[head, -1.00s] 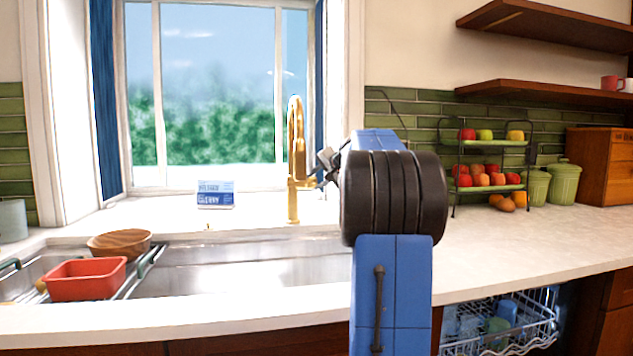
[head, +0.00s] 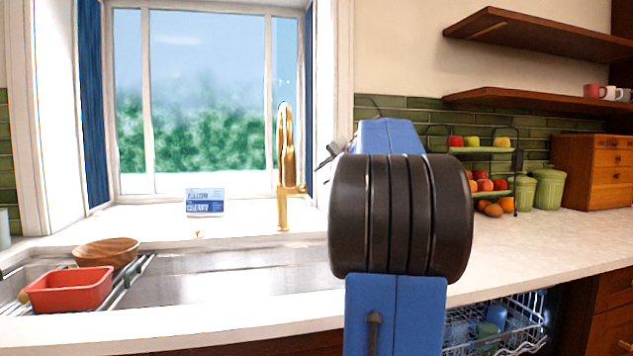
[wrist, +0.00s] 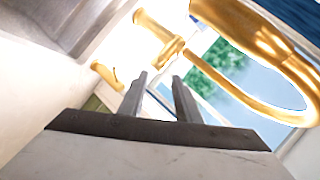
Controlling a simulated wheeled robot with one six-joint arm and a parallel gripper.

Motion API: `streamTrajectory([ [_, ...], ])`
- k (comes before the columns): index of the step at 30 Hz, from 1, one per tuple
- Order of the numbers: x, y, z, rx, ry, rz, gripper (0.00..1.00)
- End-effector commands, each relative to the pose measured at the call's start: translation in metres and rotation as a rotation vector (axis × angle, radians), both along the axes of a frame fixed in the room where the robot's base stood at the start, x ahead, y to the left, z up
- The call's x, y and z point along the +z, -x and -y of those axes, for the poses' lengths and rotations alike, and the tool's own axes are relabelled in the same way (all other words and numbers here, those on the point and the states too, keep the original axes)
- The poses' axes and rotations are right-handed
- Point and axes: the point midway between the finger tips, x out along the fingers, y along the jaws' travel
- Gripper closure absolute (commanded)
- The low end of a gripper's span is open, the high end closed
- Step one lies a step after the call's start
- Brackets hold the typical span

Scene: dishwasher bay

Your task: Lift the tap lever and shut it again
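The gold tap (head: 284,170) stands behind the sink, in front of the window. Its short lever (head: 297,189) sticks out from the right side of its body; whether it is raised is hard to tell. In the wrist view the tap's curved spout (wrist: 290,80) fills the upper right, and its collar (wrist: 170,52) shows just past the fingers. My gripper (wrist: 160,80) is open, with nothing between its two grey fingers. In the head view my gripper (head: 328,154) is right of the tap and apart from it, partly hidden by my arm.
The steel sink (head: 230,278) lies in front of the tap, with a red tub (head: 70,290) and wooden bowl (head: 106,252) at its left. A small sign (head: 205,202) stands on the sill. A fruit rack (head: 488,165) and open dishwasher rack (head: 500,325) are at the right.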

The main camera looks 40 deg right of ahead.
Motion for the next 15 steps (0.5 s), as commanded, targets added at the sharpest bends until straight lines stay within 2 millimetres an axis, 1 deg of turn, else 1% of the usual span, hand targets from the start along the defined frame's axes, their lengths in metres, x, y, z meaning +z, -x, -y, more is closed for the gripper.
streamTrajectory([
  [1,0.005,0.009,-0.002,-0.002,0.001,0.001,0.69],
  [6,0.015,0.029,-0.006,-0.001,0.000,0.000,0.69],
  [10,0.019,0.038,-0.007,-0.001,0.000,0.000,0.69],
  [15,0.020,0.040,-0.009,0.001,0.000,0.000,0.69],
])
